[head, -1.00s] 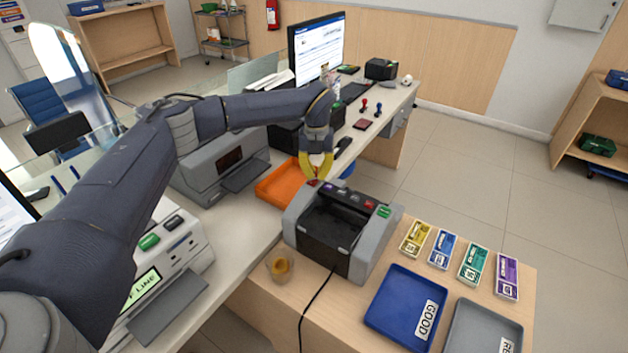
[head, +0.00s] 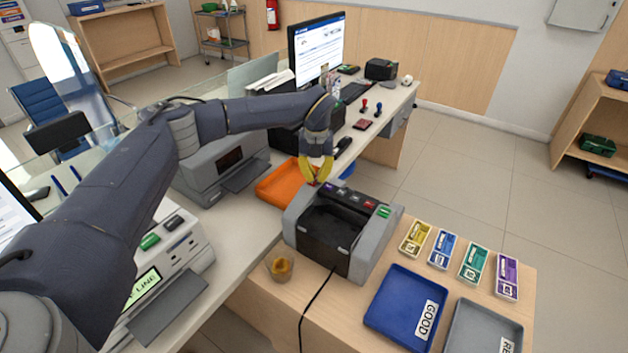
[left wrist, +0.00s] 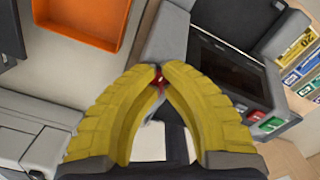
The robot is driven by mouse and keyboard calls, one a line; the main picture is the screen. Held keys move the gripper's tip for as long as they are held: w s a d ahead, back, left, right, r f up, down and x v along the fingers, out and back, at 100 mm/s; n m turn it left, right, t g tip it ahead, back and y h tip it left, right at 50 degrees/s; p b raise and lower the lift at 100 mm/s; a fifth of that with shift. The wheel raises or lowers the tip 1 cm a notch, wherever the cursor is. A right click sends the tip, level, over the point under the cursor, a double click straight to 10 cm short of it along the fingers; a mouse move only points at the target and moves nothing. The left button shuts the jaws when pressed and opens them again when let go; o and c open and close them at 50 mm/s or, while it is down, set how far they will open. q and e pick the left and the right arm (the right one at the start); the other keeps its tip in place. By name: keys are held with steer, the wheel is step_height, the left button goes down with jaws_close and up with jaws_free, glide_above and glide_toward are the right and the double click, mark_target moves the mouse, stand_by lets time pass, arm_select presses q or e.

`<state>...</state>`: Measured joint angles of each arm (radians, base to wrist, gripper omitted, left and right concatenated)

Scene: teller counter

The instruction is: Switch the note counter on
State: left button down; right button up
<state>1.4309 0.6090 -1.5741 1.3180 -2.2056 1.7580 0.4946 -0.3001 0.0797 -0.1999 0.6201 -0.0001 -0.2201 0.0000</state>
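The grey and black machine that looks like the note counter (head: 372,262) stands on the wooden counter, with a row of small coloured buttons along its top. My left gripper (head: 314,181) is over its back-left corner. Its yellow fingers are drawn together at the tips, with nothing seen held. In the left wrist view, the fingertips (left wrist: 158,76) meet in front of a small red part (left wrist: 158,80), mostly hidden by them. Whether they touch it is unclear. The note counter (left wrist: 163,40) also shows there beyond the tips. My right gripper is not in view.
An orange tray (head: 275,187) lies just left of the gripper. Banded note bundles (head: 442,249), a blue tray (head: 385,320) and a grey tray (head: 470,330) are right of the machine. A small wooden cup (head: 281,269) and a black cable (head: 316,300) are in front.

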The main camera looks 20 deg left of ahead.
mark_target(316, 178)
arm_select(q)
steer(key=shift+f, duration=0.1)
steer(key=shift+r, duration=3.45)
